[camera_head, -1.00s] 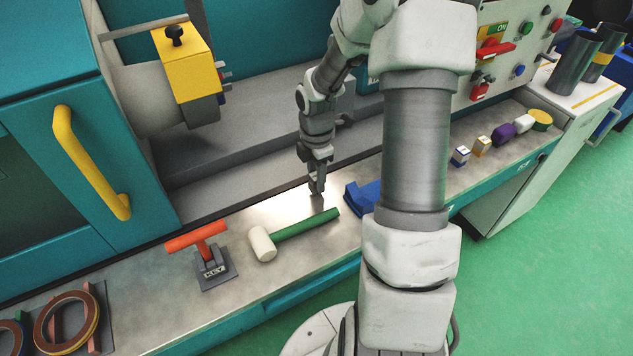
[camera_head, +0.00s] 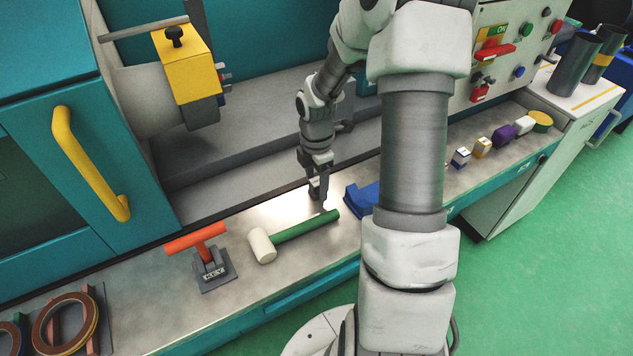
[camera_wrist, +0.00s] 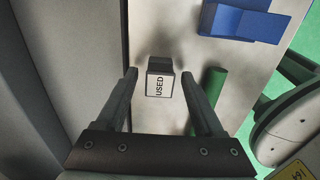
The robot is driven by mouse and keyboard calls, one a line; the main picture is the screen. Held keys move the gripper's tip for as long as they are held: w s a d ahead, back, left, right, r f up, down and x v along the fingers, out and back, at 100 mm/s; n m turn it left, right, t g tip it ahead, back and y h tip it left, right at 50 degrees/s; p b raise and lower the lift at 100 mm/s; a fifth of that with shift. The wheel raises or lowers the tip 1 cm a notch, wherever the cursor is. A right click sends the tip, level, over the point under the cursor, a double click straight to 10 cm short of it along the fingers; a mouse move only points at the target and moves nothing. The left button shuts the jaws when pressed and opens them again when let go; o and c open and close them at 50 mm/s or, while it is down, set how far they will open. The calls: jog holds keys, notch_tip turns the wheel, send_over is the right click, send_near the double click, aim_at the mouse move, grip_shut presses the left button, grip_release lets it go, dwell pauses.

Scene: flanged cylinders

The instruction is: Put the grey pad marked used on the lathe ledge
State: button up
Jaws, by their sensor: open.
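The grey pad marked USED (camera_wrist: 159,82) shows in the wrist view as a small dark block with a white label, over the bare metal of the lathe ledge (camera_wrist: 172,28). It lies between the two fingers of my gripper (camera_wrist: 160,74), with a visible gap on each side. My gripper is open. In the head view my gripper (camera_head: 319,198) points down at the ledge (camera_head: 250,222), just behind the green handle end of a mallet. I cannot make out the pad there. Whether it rests fully on the ledge is hard to tell.
The mallet (camera_head: 262,245) and a blue block (camera_head: 361,199) lie close to my gripper. A red-handled key on a stand (camera_head: 213,267) and ringed pieces (camera_head: 66,322) are to the left. Small blocks (camera_head: 481,147) line the ledge at right. The lathe bed rises behind.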

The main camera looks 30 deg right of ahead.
aim_at(317, 181)
notch_tip(317, 181, up, 12)
jog(key=p, duration=0.2)
dwell(0.5)
